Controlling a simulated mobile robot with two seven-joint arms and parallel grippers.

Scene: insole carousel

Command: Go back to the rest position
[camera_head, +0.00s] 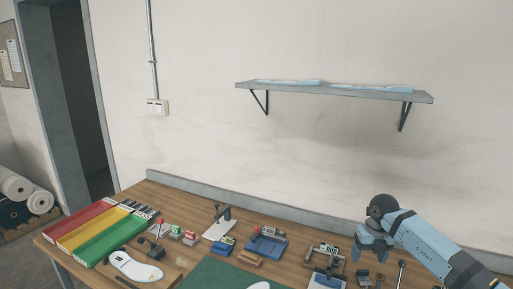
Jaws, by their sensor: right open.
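My right arm comes in from the lower right of the head view. Its gripper (372,252) points down above the right part of the wooden workbench (160,194). The gripper is open, and I see nothing between its fingers. My left gripper is not in view. A white insole-shaped piece (135,266) lies at the front left of the bench. Part of another white piece (260,285) shows at the bottom edge on a green mat (215,275).
Red, yellow and green trays (112,238) stand at the bench's left end. Several small fixtures, including a blue one (266,245), stand along the bench. A wall shelf (350,91) holds pale blue items. The space above the bench's left and middle is clear.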

